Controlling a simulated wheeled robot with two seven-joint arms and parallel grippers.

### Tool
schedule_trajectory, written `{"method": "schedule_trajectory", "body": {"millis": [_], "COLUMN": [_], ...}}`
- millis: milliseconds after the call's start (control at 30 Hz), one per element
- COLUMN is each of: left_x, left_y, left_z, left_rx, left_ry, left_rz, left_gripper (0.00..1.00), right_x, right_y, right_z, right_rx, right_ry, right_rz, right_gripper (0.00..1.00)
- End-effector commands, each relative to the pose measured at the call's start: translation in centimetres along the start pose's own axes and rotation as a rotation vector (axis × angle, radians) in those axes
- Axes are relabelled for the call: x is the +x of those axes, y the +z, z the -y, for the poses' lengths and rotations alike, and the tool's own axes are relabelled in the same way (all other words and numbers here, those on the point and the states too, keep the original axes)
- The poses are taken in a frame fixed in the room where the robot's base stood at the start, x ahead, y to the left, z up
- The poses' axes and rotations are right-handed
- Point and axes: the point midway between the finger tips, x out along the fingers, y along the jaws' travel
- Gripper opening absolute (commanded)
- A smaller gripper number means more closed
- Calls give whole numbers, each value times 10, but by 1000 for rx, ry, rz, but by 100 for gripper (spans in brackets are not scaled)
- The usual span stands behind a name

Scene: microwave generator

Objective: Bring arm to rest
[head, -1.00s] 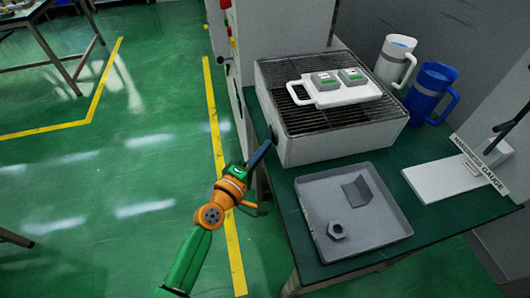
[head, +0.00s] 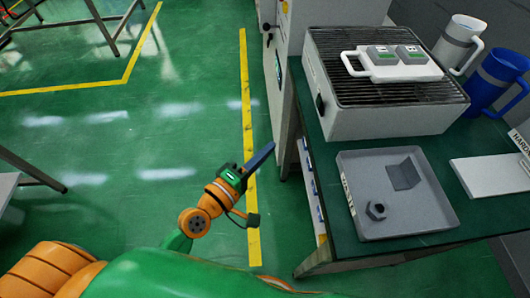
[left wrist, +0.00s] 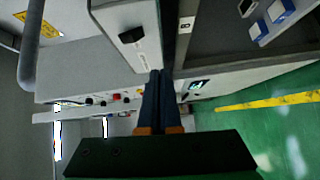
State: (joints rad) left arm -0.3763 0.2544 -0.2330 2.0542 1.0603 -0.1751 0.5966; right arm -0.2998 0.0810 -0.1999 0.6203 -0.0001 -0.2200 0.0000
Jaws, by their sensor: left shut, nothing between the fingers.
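My left arm comes in from the lower left of the head view, in green and orange. My left gripper (head: 262,158) is shut and empty, its dark blue fingers pressed together. It hangs over the floor to the left of the green table (head: 318,150), apart from it in the picture. In the left wrist view the closed fingers (left wrist: 157,100) point at grey cabinet and box surfaces, with nothing between them. My right gripper is in neither view.
On the table stand a grill-topped box (head: 385,115) with a white handled plate (head: 390,68), a grey tray (head: 410,225) holding a nut and a bent plate, a white mug (head: 458,45) and a blue mug (head: 497,80). Green floor (head: 130,150) lies open at left.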

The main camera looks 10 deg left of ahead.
Motion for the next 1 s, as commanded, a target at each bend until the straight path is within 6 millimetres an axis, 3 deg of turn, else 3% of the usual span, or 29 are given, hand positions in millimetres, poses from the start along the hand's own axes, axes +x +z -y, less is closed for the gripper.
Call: {"method": "schedule_trajectory", "body": {"millis": [433,500,567,667,700,767,800,900,1000], "left_x": [-1,-1,-2,-23,-40,-73,-99,-174,-241], "left_y": [0,-2,-6,-10,-10,-5,0,20,40], "left_z": [0,14,47,138,178,234,266,329,363], "left_rx": [2,33,106,321,418,560,650,840,966], "left_ry": [-2,-40,-128,-386,-503,-672,-777,-993,-1120], "left_rz": [-1,-7,-16,9,46,131,207,448,692], "left_gripper": [0,0,0,0,0,0,0,0,0], "right_x": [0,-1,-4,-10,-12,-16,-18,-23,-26], "right_y": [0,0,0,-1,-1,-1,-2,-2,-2], "right_z": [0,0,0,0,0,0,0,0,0], "right_rx": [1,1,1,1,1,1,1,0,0], "right_ry": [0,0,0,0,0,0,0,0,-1], "right_rz": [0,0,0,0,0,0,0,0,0], "right_gripper": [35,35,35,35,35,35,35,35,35]}}
